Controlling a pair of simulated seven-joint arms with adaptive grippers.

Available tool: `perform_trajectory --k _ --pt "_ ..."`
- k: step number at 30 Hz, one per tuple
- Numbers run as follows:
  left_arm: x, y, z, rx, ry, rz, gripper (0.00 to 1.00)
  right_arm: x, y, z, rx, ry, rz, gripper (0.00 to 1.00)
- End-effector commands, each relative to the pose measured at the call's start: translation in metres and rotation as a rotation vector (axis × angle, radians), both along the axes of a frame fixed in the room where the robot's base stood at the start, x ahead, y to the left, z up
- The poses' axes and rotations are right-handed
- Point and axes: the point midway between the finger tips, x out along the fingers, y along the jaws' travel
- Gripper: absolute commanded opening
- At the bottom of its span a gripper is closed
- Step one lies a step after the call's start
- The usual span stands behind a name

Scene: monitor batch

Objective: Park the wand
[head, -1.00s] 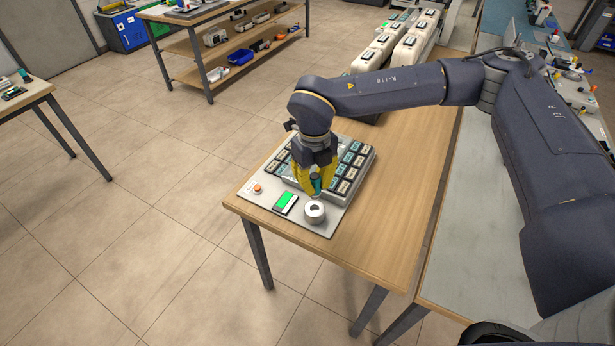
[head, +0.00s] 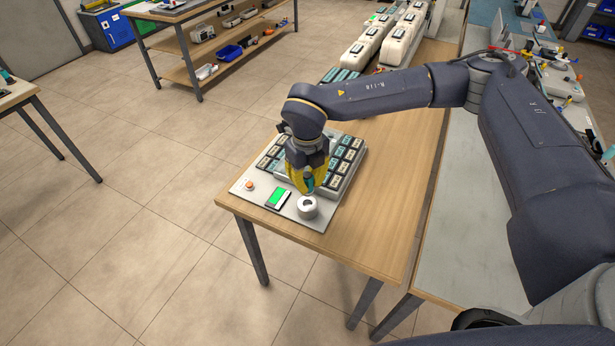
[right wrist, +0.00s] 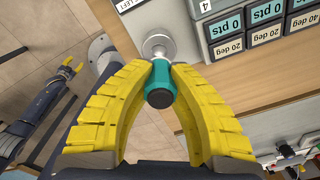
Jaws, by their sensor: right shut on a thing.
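My right gripper (head: 309,186) is shut on the wand (head: 309,183), over the front of the grey panel (head: 314,223). In the right wrist view the wand's teal handle (right wrist: 160,86) sits between the yellow fingertips, and its silvery flared end (right wrist: 157,46) points away from the gripper. A yellow-fingered gripper, likely my left one (right wrist: 71,66), is small and far off.
Behind the gripper is a raised block of labelled tiles (head: 345,160). A green-screened device (head: 277,199) and an orange button (head: 249,185) lie left of the holder. White units (head: 385,40) line the table's far end. The wooden table (head: 395,160) is bare to the right.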

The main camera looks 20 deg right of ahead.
Motion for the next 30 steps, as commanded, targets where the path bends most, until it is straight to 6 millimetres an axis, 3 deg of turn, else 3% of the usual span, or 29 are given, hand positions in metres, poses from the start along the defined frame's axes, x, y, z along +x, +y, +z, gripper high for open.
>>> perform_trajectory --k 10,30 --pt "0.0 0.0 0.0 0.0 0.0 0.0 0.44 -0.001 0.0 -0.03 -0.001 0.002 0.0 0.0" --pt "0.0 0.0 0.0 0.0 0.0 0.0 0.44 -0.001 0.0 -0.028 0.0 0.001 0.0 0.0"
